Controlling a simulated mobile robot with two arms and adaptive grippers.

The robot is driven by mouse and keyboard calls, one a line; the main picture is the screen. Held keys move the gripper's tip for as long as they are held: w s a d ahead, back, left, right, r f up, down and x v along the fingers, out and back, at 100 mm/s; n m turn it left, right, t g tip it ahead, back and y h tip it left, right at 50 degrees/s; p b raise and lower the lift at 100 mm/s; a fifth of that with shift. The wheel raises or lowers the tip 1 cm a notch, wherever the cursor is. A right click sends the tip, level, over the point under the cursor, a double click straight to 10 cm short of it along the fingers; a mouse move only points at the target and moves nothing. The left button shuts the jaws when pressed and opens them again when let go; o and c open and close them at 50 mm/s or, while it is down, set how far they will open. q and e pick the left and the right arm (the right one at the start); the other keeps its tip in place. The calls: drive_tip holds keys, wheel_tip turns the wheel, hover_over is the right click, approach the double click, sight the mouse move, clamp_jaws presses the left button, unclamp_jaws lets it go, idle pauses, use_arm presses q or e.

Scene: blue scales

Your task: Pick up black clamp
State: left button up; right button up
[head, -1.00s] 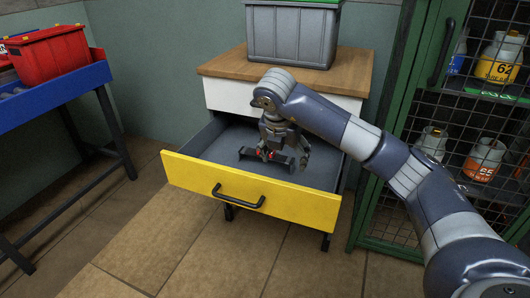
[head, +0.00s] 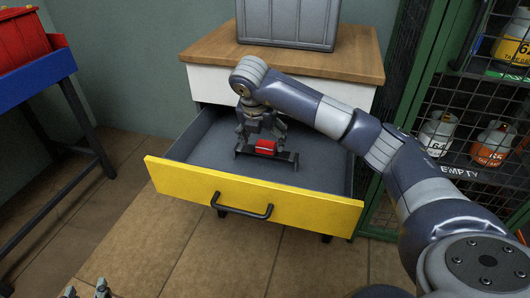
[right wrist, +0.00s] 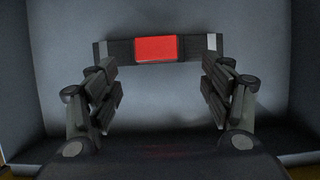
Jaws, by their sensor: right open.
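The black clamp (head: 266,148) is a dark bar with a red block at its middle. It lies in the open drawer (head: 321,176), in the drawer's middle. In the right wrist view the clamp (right wrist: 155,48) runs crosswise just beyond the fingertips. My right gripper (head: 261,133) reaches into the drawer from above, behind the clamp in the head view. Its fingers (right wrist: 161,85) are spread wide, with nothing between them. My left gripper (head: 87,291) shows only its tips at the bottom left edge, too little to tell its opening.
The drawer's yellow front (head: 252,205) with a black handle and its grey side walls surround the clamp. A wooden top (head: 210,48) bearing a grey crate (head: 288,22) stands behind. A green mesh cabinet (head: 415,70) is at the right, a blue bench (head: 35,88) at the left.

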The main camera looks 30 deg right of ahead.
sight(265, 150)
drive_tip(key=shift+x, duration=0.8)
drive_tip(key=b+x, duration=0.2)
drive_tip(key=x, duration=0.3)
drive_tip(key=shift+a, duration=0.15)
use_arm(q)
wheel_tip(265, 150, up, 9)
drive_tip(key=w+d+t+h, duration=0.1)
drive_tip(key=w+t, duration=0.1)
drive_tip(key=t, duration=0.3)
drive_tip(key=shift+d+r+h, duration=0.15)
drive_tip(key=shift+d+h, duration=0.25)
use_arm(e)
drive_tip(key=shift+r, duration=0.1)
use_arm(q)
drive_tip(key=shift+w, duration=0.1)
use_arm(e)
drive_tip(key=shift+c, duration=0.5)
drive_tip(key=c, duration=1.1)
